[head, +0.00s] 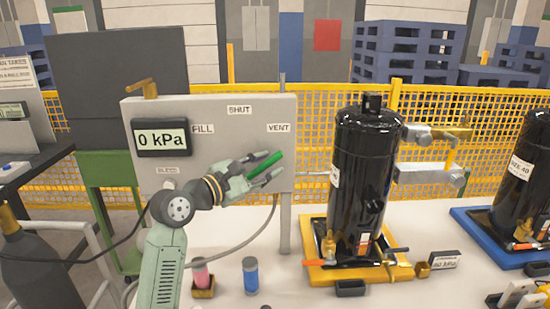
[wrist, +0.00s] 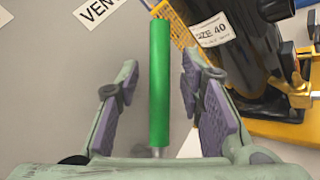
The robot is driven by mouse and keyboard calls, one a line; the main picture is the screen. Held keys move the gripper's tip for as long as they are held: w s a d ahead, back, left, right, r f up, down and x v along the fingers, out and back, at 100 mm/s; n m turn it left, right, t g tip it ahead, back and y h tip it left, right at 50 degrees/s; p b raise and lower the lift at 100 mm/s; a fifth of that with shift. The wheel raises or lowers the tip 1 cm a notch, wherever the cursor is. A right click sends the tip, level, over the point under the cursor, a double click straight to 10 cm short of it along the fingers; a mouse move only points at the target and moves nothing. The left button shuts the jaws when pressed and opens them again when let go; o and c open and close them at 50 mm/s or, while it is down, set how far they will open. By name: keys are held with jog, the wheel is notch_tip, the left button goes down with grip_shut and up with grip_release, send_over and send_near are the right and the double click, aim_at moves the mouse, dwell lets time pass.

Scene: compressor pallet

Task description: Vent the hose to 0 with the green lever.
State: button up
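The green lever (head: 263,165) is on the grey panel (head: 220,120), slanting up to the right below the VENT label (head: 279,128). The display (head: 162,137) on the panel reads 0 kPa. My gripper (head: 266,168) is at the lever, with its fingers open on either side. In the wrist view the green lever (wrist: 159,85) stands between the two finger pads, with a gap on both sides. The hose (head: 272,215) hangs from the panel's lower right and curves down to the table; part of it is behind my arm.
A black compressor (head: 363,175) stands in a yellow tray (head: 315,273) to the right of the panel. A second compressor (head: 525,170) is at the far right. Pink (head: 201,273) and blue (head: 250,276) cylinders stand on the white table in front.

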jog(key=shift+w+d, duration=0.15)
jog(key=shift+d, duration=0.05)
jog(key=shift+c, duration=0.2)
grip_shut()
dwell(0.7)
